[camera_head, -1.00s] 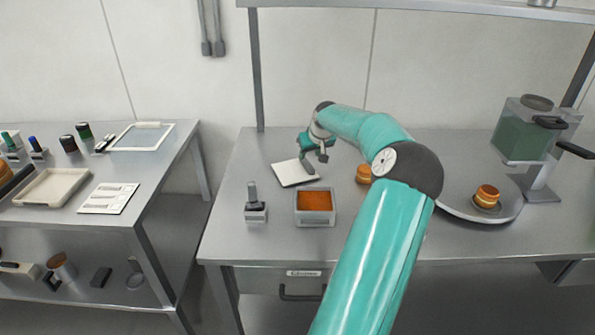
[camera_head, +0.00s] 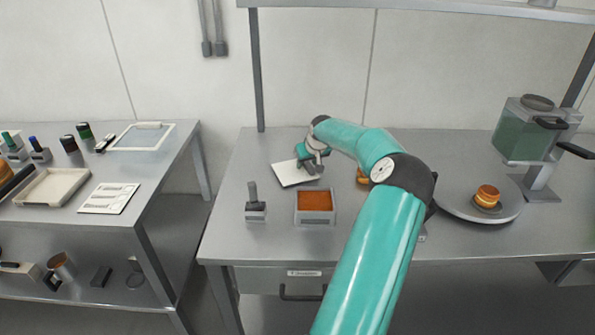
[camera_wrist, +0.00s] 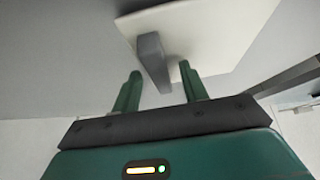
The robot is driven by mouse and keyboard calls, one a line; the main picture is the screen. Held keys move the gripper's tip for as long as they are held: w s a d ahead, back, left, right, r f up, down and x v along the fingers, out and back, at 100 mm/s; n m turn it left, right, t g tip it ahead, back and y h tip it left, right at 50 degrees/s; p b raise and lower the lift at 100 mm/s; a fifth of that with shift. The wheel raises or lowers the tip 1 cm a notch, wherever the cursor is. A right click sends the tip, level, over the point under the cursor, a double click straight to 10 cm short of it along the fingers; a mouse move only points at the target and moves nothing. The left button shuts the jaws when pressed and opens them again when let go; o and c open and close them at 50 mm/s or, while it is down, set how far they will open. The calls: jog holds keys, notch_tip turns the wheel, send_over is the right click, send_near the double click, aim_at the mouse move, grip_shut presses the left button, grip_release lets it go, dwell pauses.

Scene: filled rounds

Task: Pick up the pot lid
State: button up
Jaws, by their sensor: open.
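The pot lid (camera_head: 287,176) is a flat, pale square plate lying on the right-hand steel table, left of my arm. In the wrist view the lid (camera_wrist: 225,38) has a grey bar handle (camera_wrist: 152,62) standing up from it. My gripper (camera_head: 312,168) is over the lid's right part and hides some of it. In the wrist view my gripper (camera_wrist: 160,72) is open, with one green finger on each side of the handle. I cannot tell whether the fingers touch it.
A container with orange filling (camera_head: 316,201) and a dark-handled tool in a grey block (camera_head: 256,208) stand in front of the lid. A round plate (camera_head: 462,210) carries a layered round (camera_head: 487,196) at right. A dispenser (camera_head: 527,132) stands behind it.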

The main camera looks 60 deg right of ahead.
grip_shut()
